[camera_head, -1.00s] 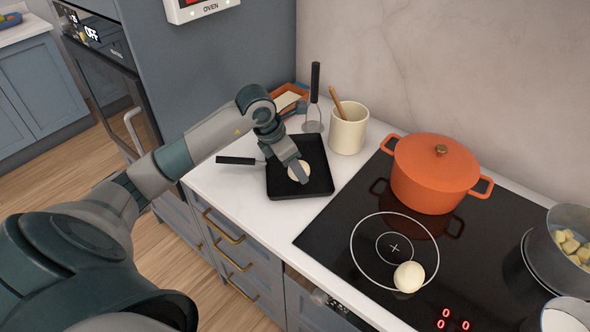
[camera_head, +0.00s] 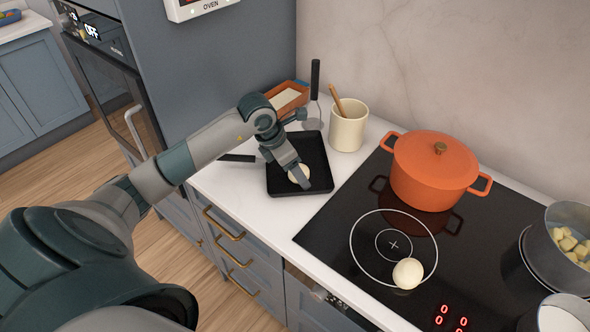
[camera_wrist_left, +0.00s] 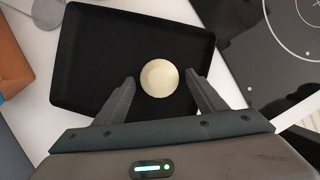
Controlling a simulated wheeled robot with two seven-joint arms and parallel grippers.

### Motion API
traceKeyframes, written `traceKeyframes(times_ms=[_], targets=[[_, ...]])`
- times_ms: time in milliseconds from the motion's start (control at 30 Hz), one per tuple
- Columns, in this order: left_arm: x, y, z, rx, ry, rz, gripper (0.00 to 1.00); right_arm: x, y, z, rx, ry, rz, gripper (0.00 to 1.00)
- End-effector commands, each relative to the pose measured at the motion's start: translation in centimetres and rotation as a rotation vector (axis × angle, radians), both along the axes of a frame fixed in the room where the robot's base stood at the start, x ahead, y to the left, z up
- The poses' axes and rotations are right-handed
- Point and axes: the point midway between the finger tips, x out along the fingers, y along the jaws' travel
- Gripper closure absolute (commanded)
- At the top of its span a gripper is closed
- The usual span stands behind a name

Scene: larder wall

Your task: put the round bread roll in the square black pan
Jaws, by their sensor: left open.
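The square black pan (camera_head: 318,155) lies on the white counter left of the hob, its handle pointing left. A pale, round bread roll (camera_head: 299,173) rests inside it; it also shows in the left wrist view (camera_wrist_left: 159,78) against the black pan floor (camera_wrist_left: 100,50). My left gripper (camera_head: 298,184) is lowered over the pan. In the left wrist view its fingers (camera_wrist_left: 160,78) are spread on either side of the roll, with gaps showing. My right gripper is not in view.
A similar pale round ball (camera_head: 407,273) sits on the black hob (camera_head: 330,236). An orange lidded pot (camera_head: 432,178) stands behind it. A cream utensil crock (camera_head: 347,130) and an orange tray (camera_head: 288,100) are behind the pan. A pot of pale cubes (camera_head: 565,225) is at right.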

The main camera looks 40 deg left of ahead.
Motion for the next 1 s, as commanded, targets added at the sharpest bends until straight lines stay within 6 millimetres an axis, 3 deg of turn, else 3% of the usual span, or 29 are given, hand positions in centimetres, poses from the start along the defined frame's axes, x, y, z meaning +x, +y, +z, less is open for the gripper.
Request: traceKeyframes(times_ms=[267, 800, 1000], targets=[[-0.2, 0.2, 0.8, 0.001, -0.002, 0.001, 0.35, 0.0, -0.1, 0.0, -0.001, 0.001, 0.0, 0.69], [-3.1, 1.7, 8.9, 0.002, -0.003, -0.001, 0.35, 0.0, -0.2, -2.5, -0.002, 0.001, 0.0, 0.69], [-3.8, 2.1, 10.9, 0.001, -0.001, -0.001, 0.35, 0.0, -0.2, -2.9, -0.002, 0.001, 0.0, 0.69]])
